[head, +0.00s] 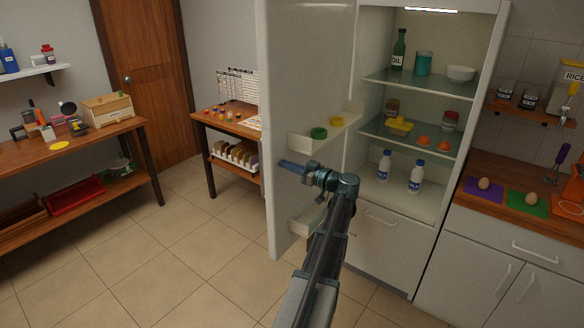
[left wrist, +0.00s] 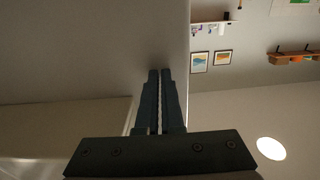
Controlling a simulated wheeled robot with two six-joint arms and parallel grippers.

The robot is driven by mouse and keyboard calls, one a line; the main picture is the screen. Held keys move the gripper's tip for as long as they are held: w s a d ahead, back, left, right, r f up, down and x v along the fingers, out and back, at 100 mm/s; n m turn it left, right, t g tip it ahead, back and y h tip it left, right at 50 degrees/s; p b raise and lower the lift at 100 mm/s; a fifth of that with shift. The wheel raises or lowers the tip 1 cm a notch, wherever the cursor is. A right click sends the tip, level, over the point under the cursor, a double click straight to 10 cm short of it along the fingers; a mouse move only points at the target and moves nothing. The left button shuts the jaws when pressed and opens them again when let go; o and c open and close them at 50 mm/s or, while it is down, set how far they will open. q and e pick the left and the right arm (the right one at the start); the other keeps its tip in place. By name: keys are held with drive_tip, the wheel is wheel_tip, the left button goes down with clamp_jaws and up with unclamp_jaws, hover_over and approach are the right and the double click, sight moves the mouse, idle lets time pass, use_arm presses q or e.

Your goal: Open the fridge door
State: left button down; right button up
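The white fridge door (head: 305,75) stands wide open, swung out to the left of the fridge (head: 380,215). Its inner face and two door bins show, and the lit interior is exposed. My left gripper (head: 283,164) is in front of the door's inner face, between the upper and lower bins. Its fingers point left toward the door; I cannot tell whether they touch it. In the left wrist view the two fingers (left wrist: 160,75) are together with only a thin slit between them and nothing held. The pale door panel (left wrist: 90,45) fills the left of that view. My right gripper is not in view.
The upper door bin (head: 318,138) holds a green and a yellow item. Fridge shelves hold an oil bottle (head: 399,50), jars and two white bottles. A counter (head: 530,195) with eggs adjoins on the right. A small wooden table (head: 225,125) stands behind the door; tiled floor is clear at left.

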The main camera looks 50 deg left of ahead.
sight(273, 167)
use_arm(q)
drive_tip(key=s+a+m+t, duration=0.1)
drive_tip(key=s+a, duration=0.3)
drive_tip(key=a, duration=0.8)
drive_tip(key=shift+a+t, duration=0.3)
drive_tip(key=shift+t, duration=0.1)
drive_tip(key=d, duration=0.5)
drive_tip(key=shift+w+d, duration=0.15)
drive_tip(key=shift+d, duration=0.05)
drive_tip(key=d, duration=0.8)
drive_tip(key=shift+d, duration=0.3)
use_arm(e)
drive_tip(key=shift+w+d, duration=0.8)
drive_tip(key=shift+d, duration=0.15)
